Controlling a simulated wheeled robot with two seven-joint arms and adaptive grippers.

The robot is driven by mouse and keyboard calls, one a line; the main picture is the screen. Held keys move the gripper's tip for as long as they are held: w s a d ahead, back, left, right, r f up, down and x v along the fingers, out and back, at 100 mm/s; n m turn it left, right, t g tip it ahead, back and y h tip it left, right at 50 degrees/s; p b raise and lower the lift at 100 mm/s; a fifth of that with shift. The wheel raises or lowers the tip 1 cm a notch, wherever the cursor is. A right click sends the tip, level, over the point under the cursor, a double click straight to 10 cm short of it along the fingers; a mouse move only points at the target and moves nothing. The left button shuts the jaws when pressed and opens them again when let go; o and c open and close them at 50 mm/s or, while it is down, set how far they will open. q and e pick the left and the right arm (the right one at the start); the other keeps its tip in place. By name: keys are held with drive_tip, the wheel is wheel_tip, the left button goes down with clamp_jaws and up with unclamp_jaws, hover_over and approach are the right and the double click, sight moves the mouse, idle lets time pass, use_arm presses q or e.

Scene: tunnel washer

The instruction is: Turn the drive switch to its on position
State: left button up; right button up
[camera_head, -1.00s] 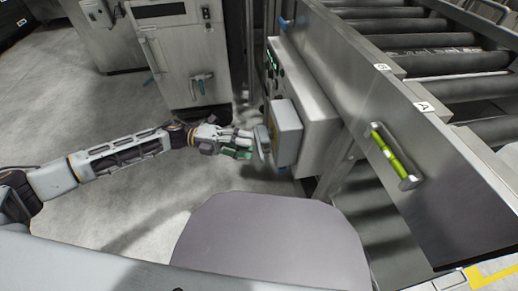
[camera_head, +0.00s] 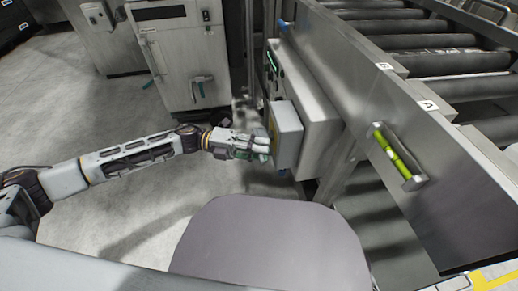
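My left gripper (camera_head: 262,148) is at the left face of a small grey box (camera_head: 287,133) with a yellow patch on that face. The box is mounted on a larger grey control cabinet (camera_head: 318,118) on the conveyor's side. The drive switch cannot be made out; the gripper covers part of the box's face. The fingertips are close to that face, and I cannot tell whether they touch it or hold anything. My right gripper is not in view.
A roller conveyor with a steel side wall (camera_head: 355,85) fills the right. A yellow-green handle (camera_head: 398,158) sticks out from that wall. A light grey cabinet (camera_head: 185,60) stands at the back. The floor (camera_head: 120,120) on the left is clear.

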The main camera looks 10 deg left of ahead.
use_arm(q)
clamp_jaws()
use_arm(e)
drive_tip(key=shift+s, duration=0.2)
